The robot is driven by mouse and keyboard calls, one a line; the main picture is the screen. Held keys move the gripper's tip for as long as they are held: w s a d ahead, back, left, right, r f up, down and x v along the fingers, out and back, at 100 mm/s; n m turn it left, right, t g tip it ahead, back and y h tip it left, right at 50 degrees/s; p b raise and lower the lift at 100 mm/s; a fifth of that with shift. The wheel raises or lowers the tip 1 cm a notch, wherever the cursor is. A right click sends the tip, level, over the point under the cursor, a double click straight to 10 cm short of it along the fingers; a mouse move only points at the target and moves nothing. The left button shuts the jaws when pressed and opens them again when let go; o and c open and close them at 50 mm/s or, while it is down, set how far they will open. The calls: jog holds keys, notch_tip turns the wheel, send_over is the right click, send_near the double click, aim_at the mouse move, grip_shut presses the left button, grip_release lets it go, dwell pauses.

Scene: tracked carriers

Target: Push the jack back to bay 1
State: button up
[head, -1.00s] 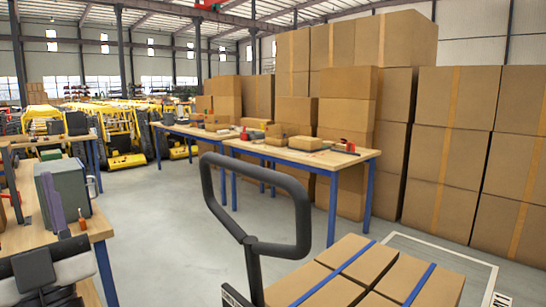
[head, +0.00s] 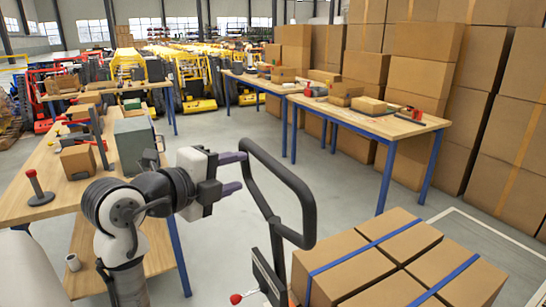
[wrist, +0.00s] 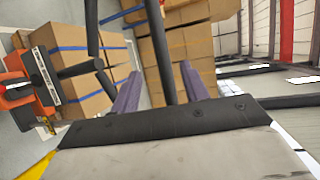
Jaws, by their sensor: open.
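The jack shows its black loop handle (head: 309,212) upright in the middle of the head view. Its load is several brown cartons (head: 372,247) with blue straps, at the lower right. My gripper (head: 241,171) is open, its two purple fingers at the left side of the loop. In the wrist view a black handle bar (wrist: 162,50) passes between the spread fingers of my gripper (wrist: 160,88); whether it touches them I cannot tell. The jack's orange part (wrist: 14,88) shows at left there. No bay number is readable.
A white floor line (head: 490,243) runs beside the load at right. A wooden workbench (head: 35,172) with tools stands close at left, and another workbench (head: 365,122) stands behind the jack. Tall carton stacks (head: 480,150) fill the right. Grey floor is open between the benches.

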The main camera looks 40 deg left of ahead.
aim_at(265, 164)
jog(key=w+p, duration=0.1)
jog(key=w, duration=0.2)
jog(key=w+f, duration=0.1)
jog(key=w, duration=0.3)
jog(key=w+f+p, duration=0.1)
jog(key=w, duration=0.2)
jog(key=shift+w+p, duration=0.35)
grip_shut()
